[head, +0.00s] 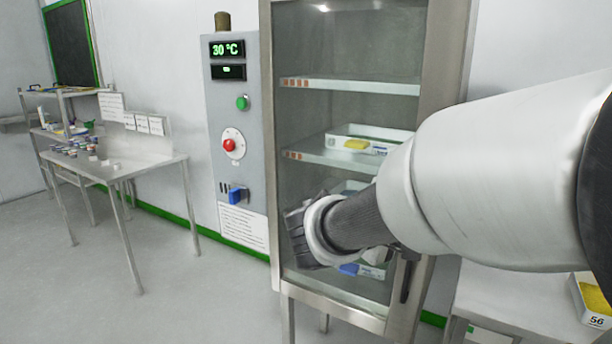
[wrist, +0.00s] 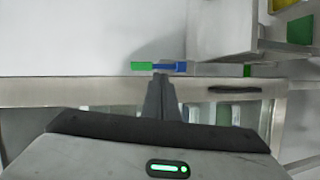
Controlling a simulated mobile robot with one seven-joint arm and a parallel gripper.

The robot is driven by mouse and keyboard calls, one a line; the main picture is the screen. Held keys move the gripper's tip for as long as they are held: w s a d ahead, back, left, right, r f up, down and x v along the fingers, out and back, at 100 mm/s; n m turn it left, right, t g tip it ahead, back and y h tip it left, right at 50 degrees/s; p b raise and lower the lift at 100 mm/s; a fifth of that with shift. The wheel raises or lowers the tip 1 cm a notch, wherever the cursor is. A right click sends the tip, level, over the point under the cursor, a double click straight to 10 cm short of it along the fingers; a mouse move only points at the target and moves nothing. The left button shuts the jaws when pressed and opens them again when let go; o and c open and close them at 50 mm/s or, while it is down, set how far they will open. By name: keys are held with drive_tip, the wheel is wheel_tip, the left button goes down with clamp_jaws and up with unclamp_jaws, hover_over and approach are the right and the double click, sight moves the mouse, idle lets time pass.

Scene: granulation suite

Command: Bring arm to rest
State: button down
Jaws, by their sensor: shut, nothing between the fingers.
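My arm reaches in from the right in the head view, across the front of the glass-doored cabinet (head: 345,50). My gripper (head: 300,240) is at the lower left part of the cabinet door; its fingertips are hard to make out there. In the wrist view my gripper (wrist: 160,82) has its dark fingers together, with nothing seen held between them. A small green and blue piece (wrist: 142,66) shows just past the fingertips; I cannot tell what it is or how far off it lies.
The cabinet shelves hold white trays (head: 350,130), one with a yellow item. A control panel (head: 234,120) with a red knob (head: 229,145) stands to its left. A steel table (head: 130,163) with small containers stands at far left. A tray marked 56 (head: 597,320) sits at lower right.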

drive_tip(key=s+d+f+m+g+y, duration=0.3)
drive_tip(key=s+f+g, duration=0.15)
drive_tip(key=s, duration=0.55)
drive_tip(key=s+a+f+m+y, duration=0.3)
drive_tip(key=s+a+f+y, duration=0.2)
drive_tip(key=s+a+y, duration=0.6)
wheel_tip(320, 180, up, 22)
drive_tip(key=w+a+t+p, duration=0.1)
drive_tip(key=w+a+p, duration=0.1)
drive_tip(key=p, duration=1.9)
drive_tip(key=shift+w+a+f+h, duration=0.15)
drive_tip(key=shift+a+h, duration=0.05)
drive_tip(key=shift+h, duration=0.2)
